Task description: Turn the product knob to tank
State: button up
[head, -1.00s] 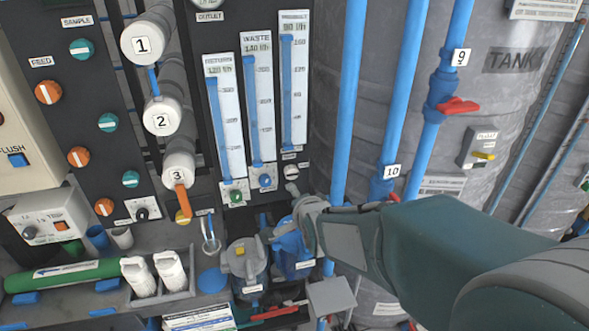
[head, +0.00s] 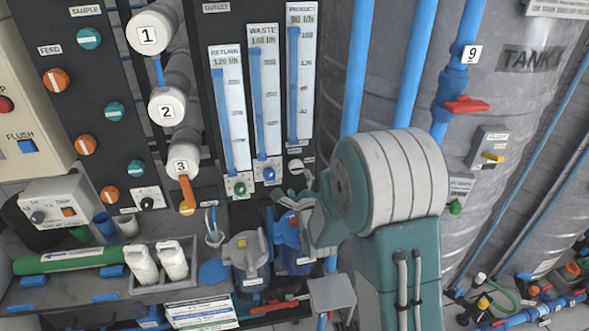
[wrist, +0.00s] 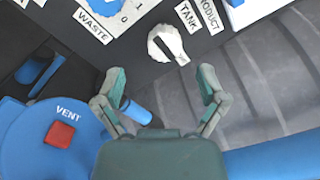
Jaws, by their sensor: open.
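The product knob is white; in the head view the knob (head: 295,166) sits under the product flow meter (head: 300,75). In the wrist view the knob (wrist: 165,43) is at top centre, with its narrow end towards the lower right. A TANK label (wrist: 187,17) is at its upper right beside a PRODUCT label (wrist: 208,14); a WASTE label (wrist: 92,25) is to its left. My gripper (wrist: 162,84) is open and empty, its fingertips below the knob in the wrist view and apart from it. In the head view my arm partly hides the gripper (head: 300,197).
A green knob (head: 240,188) and a blue knob (head: 269,174) are left of the white one. A blue housing marked VENT (wrist: 50,140) is close at lower left in the wrist view. Blue pipes (head: 357,70) rise to the right of the panel.

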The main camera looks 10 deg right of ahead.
aim_at(296, 170)
jog(key=w, duration=0.3)
jog(key=w+d, duration=0.1)
jog(key=w, duration=0.1)
jog(key=shift+w, duration=0.25)
jog(key=shift+w+a, duration=0.2)
jog(key=shift+w, duration=0.25)
jog(key=shift+a, duration=0.1)
jog(key=shift+c, duration=0.6)
jog(key=c, duration=1)
